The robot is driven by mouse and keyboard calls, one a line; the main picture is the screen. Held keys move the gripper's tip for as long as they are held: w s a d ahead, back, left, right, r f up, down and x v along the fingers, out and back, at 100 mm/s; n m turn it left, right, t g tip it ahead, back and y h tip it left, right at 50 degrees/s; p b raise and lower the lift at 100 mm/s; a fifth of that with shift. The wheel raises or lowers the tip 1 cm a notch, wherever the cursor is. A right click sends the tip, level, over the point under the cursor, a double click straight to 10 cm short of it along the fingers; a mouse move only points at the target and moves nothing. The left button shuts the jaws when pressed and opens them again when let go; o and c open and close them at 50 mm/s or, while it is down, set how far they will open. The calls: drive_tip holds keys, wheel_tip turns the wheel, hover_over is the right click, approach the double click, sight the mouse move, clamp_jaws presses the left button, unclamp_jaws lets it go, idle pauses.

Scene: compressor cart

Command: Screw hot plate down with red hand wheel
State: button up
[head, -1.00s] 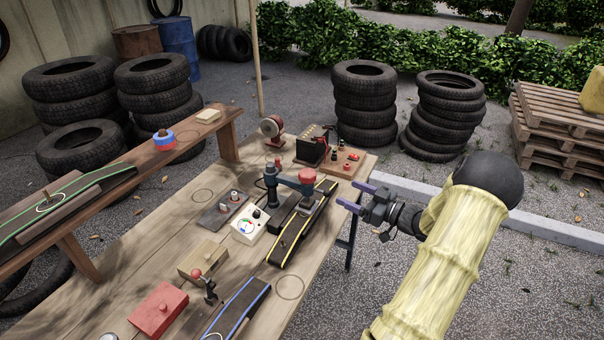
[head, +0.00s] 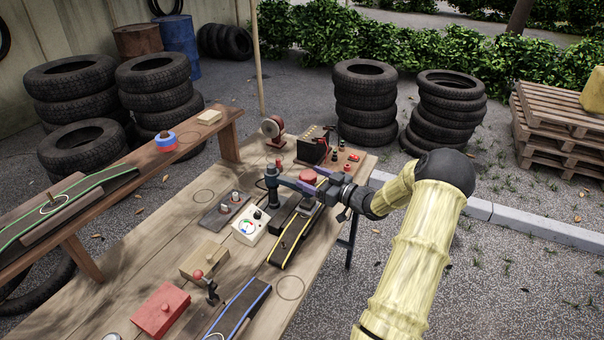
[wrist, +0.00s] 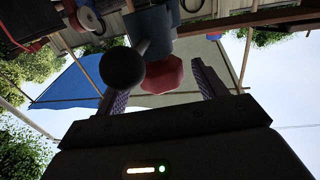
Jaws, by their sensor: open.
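The red hand wheel (head: 308,176) sits on top of the dark press arm (head: 288,183) over the yellow-edged strip (head: 292,240) on the workbench. My gripper (head: 318,180) is at the wheel with its fingers open. In the wrist view the red wheel (wrist: 163,76) lies between the two purple fingers, nearer the left one, and a dark round knob (wrist: 122,68) shows beside it. I cannot tell whether either finger touches the wheel. The hot plate under the press arm is mostly hidden by the arm and my gripper.
A gauge box (head: 250,226), a red box (head: 160,311) and a wooden block (head: 204,259) stand on the bench. A battery-like black box (head: 313,148) is behind the press. Tyre stacks (head: 364,105) stand beyond the bench.

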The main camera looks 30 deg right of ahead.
sight(303, 174)
drive_tip(key=shift+x, duration=1.9)
drive_tip(key=shift+s, duration=0.1)
drive_tip(key=c, duration=1)
